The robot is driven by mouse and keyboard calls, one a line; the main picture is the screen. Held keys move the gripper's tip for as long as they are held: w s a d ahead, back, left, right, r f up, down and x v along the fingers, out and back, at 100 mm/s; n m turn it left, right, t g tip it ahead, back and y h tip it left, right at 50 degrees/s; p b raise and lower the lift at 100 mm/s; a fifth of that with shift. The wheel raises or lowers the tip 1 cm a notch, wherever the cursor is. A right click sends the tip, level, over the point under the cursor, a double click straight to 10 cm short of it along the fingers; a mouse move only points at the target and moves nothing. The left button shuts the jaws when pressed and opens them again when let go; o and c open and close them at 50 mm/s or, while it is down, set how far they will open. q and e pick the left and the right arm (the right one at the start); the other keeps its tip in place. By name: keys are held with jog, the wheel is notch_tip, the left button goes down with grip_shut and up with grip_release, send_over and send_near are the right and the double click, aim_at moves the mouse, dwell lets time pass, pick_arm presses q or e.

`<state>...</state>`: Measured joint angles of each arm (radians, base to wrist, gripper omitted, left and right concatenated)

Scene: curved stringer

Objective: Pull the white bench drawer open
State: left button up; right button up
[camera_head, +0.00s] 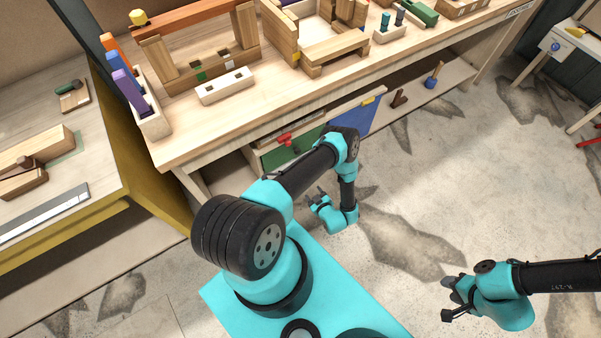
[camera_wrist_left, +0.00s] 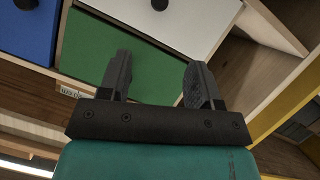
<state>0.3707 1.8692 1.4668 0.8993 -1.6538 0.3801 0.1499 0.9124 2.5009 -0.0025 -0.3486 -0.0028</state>
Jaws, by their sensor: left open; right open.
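The white drawer (camera_wrist_left: 190,22) is at the top of the left wrist view, with a dark knob (camera_wrist_left: 160,4) cut by the frame's edge. A green drawer front (camera_wrist_left: 85,50) adjoins it; that view looks upside down. In the head view I cannot make out the white drawer; my arm covers part of the drawer area. My left gripper (camera_head: 318,199) is open and empty, low in front of the drawers. Its fingers (camera_wrist_left: 158,74) show apart from the knob in the left wrist view. My right gripper (camera_head: 447,299) is open and empty over the floor at the right.
The workbench (camera_head: 215,118) holds wooden frames and blocks. The green drawer (camera_head: 285,152) has a red item at its upper edge. A blue drawer front (camera_head: 355,118) is beside it. A low shelf (camera_head: 425,95) holds small tools. The floor between my grippers is clear.

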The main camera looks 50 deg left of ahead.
pick_arm(q)
jog(key=x, duration=1.7)
jog(key=shift+a, duration=0.15)
grip_shut()
